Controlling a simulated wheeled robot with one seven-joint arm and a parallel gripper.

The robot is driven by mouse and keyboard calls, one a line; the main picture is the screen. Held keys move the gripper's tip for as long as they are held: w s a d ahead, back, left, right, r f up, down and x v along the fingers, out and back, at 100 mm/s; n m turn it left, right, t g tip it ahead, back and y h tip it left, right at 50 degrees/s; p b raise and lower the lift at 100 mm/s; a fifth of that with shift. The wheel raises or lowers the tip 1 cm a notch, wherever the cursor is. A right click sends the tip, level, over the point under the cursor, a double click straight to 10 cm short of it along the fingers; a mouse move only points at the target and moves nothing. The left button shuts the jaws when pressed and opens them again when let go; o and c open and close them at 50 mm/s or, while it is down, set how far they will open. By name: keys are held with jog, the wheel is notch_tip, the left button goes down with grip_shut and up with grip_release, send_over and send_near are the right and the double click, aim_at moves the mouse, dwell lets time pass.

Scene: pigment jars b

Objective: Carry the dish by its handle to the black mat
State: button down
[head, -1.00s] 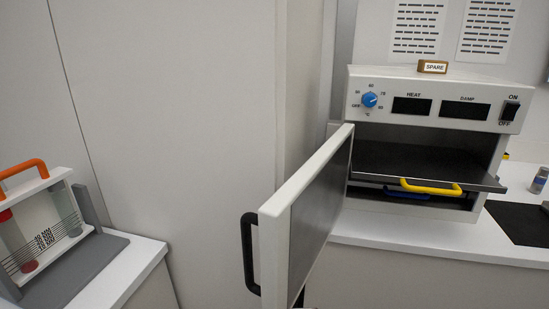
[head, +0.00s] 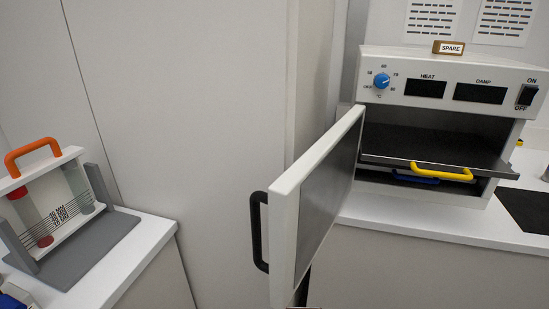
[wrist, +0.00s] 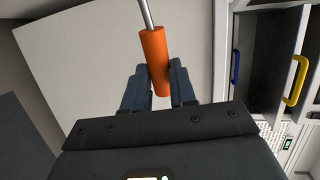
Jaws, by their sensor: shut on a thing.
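In the wrist view my gripper (wrist: 158,90) is shut on an orange handle (wrist: 154,55) with a thin metal rod (wrist: 146,14) running out of its far end. The dish is not visible in either view; the rod leaves the top of the wrist picture. The black mat (head: 526,209) lies flat on the white counter at the right edge of the head view, right of the oven. My gripper does not show clearly in the head view.
The oven (head: 452,90) has its door (head: 318,205) swung open toward me. A shelf with a yellow handle (head: 440,173) sticks out, above a blue handle (head: 415,180). A grey rack with an orange-handled frame (head: 50,190) stands on the left counter (head: 115,265).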

jog(key=shift+s+d+f, duration=0.2)
jog(key=shift+s+f, duration=0.7)
jog(key=shift+f, duration=0.15)
dwell(0.7)
